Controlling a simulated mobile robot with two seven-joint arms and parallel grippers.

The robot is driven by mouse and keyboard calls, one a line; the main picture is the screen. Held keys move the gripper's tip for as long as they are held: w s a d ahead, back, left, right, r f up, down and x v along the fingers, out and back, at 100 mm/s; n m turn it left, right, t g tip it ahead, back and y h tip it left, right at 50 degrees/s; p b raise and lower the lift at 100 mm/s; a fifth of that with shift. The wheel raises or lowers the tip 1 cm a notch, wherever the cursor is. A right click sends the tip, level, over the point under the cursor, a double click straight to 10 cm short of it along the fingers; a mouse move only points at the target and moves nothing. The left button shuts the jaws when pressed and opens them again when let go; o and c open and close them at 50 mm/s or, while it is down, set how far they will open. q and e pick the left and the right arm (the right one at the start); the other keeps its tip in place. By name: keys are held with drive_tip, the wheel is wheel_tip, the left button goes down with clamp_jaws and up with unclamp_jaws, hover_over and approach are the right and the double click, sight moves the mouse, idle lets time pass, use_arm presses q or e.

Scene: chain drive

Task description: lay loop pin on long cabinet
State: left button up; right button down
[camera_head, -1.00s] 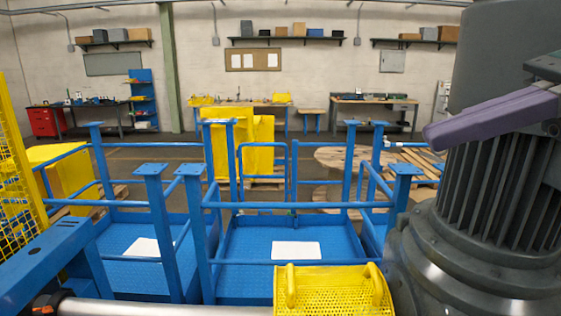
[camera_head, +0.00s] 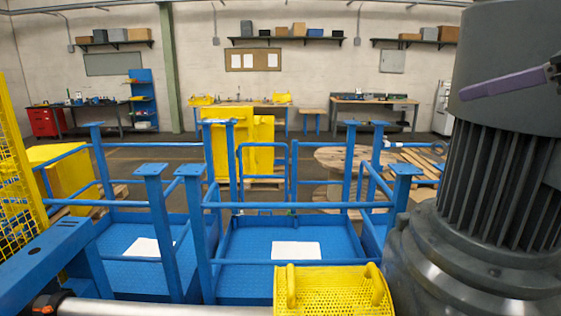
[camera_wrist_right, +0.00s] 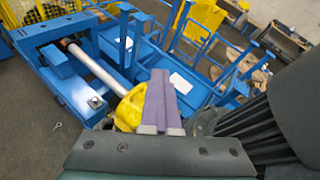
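My right gripper (camera_head: 464,94) shows at the right of the head view as purple fingers in front of the large grey motor. In the right wrist view its two purple fingers (camera_wrist_right: 160,74) lie side by side, shut, with nothing visible between them. A small ring with a short shank (camera_wrist_right: 57,125), possibly the loop pin, lies on the floor at the left of the wrist view, apart from the fingers. I cannot tell which thing is the long cabinet. My left gripper is not in view.
The grey finned motor (camera_head: 500,190) fills the right side. Blue railings (camera_head: 300,205) enclose platforms ahead. A yellow perforated guard (camera_head: 330,290) is at the bottom centre, beside a pale shaft (camera_head: 160,307). Yellow cabinets (camera_head: 240,150) and workbenches stand farther back.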

drive_tip(key=s+a+f+n+g+y, duration=0.2)
drive_tip(key=s+a, duration=0.2)
drive_tip(key=s, duration=0.7)
drive_tip(key=s+a+f+n+g+y, duration=0.1)
drive_tip(key=s+a+n+y, duration=0.3)
drive_tip(key=s, duration=0.6)
wheel_tip(320, 180, up, 7)
drive_tip(key=s+a+m+h+p, duration=0.1)
drive_tip(key=h+p, duration=0.1)
drive_tip(key=p, duration=0.5)
drive_tip(key=shift+a+g, duration=0.15)
drive_tip(key=shift+g, duration=0.15)
drive_tip(key=shift+r, duration=0.15)
